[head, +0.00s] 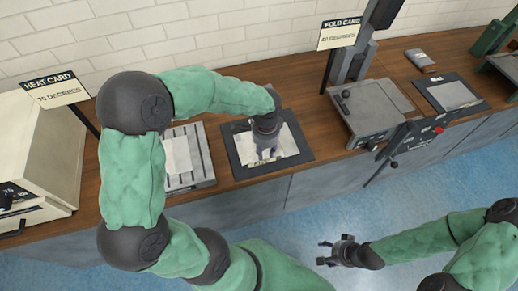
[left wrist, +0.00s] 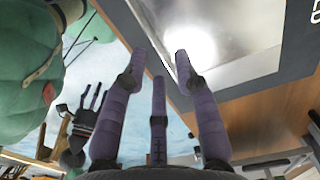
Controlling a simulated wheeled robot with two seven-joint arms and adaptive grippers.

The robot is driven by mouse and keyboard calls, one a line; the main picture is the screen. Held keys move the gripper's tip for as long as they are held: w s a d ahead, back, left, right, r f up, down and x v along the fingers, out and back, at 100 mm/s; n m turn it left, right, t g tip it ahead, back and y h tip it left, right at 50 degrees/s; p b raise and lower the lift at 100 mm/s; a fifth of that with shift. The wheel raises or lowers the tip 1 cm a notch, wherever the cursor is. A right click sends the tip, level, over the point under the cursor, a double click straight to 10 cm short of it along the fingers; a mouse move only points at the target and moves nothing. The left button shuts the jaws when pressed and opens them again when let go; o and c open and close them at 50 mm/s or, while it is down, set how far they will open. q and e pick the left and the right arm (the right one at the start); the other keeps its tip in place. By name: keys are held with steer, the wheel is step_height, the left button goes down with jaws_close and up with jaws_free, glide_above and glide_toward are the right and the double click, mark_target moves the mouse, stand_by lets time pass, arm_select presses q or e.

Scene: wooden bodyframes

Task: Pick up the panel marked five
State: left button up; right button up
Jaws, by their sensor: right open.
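No panel with a readable five shows in either view. A pale shiny sheet (head: 284,143) lies on a dark mat (head: 236,169) on the counter, below my left gripper (head: 266,150). The sheet fills the top of the left wrist view (left wrist: 205,45), with a bright glare on it. My left gripper's fingers (left wrist: 160,58) are apart there, with nothing visible between them. Whether a fingertip touches the sheet I cannot tell. My right gripper (head: 328,251) is open and empty over the blue floor, in front of the counter.
A slotted grey rack (head: 196,160) holding a pale panel (head: 178,156) is beside the mat. A grey lever machine (head: 368,112) by the "fold card" sign, another dark mat (head: 436,98) and green equipment (head: 490,38) stand rightward.

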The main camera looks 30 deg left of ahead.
mark_target(264, 158)
arm_select(q)
step_height(264, 158, down, 4)
steer(key=shift+s+f+b, duration=0.15)
steer(key=shift+b, duration=0.7)
jaws_close()
steer(key=shift+r, duration=0.2)
